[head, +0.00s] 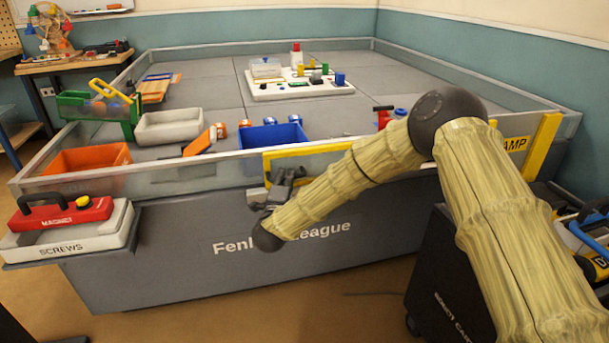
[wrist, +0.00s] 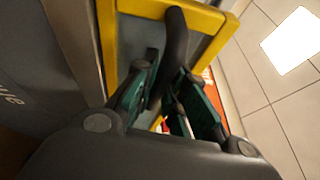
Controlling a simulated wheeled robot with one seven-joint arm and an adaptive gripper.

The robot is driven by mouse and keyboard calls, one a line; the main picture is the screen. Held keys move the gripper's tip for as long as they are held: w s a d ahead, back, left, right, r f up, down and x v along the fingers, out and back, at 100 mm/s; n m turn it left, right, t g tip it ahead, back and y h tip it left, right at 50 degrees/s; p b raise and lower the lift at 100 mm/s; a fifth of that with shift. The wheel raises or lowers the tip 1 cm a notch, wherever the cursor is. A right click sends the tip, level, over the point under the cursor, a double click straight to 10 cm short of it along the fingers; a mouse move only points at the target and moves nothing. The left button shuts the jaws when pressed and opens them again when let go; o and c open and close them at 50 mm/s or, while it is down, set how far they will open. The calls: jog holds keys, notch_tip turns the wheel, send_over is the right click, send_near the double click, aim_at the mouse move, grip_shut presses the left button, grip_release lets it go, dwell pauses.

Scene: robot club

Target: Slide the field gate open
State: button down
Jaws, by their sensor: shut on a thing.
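The field gate (head: 310,149) is a yellow-framed panel in the near wall of the field. In the wrist view, the gate's yellow frame (wrist: 140,8) runs along the top, with a dark upright handle (wrist: 175,45) in front of its grey panel. My gripper (head: 286,174) is at the outer face of the gate. In the wrist view, my gripper (wrist: 174,90) has its two fingers on either side of the handle and is shut on it. The handle's lower part is hidden between the fingers.
Behind the wall stand a blue bin (head: 272,136), an orange bin (head: 88,159) and a grey tray (head: 170,126). A yellow post (head: 542,152) stands at the right corner. A dark cart (head: 455,275) is at lower right. The floor (head: 230,315) in front is clear.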

jog(key=shift+s+a, duration=0.25)
jog(key=shift+a, duration=0.35)
jog(key=shift+s+a, duration=0.2)
jog(key=shift+a, duration=0.4)
jog(key=shift+a, duration=0.1)
jog(key=c, duration=1.5)
grip_release()
jog(key=shift+a, duration=0.2)
jog(key=shift+o, duration=0.2)
jog(key=shift+d, duration=0.25)
jog(key=shift+s, duration=0.15)
jog(key=s+f, duration=0.1)
jog(key=s, duration=1)
jog(key=shift+s+a+f, duration=0.25)
jog(key=shift+s+a, duration=0.05)
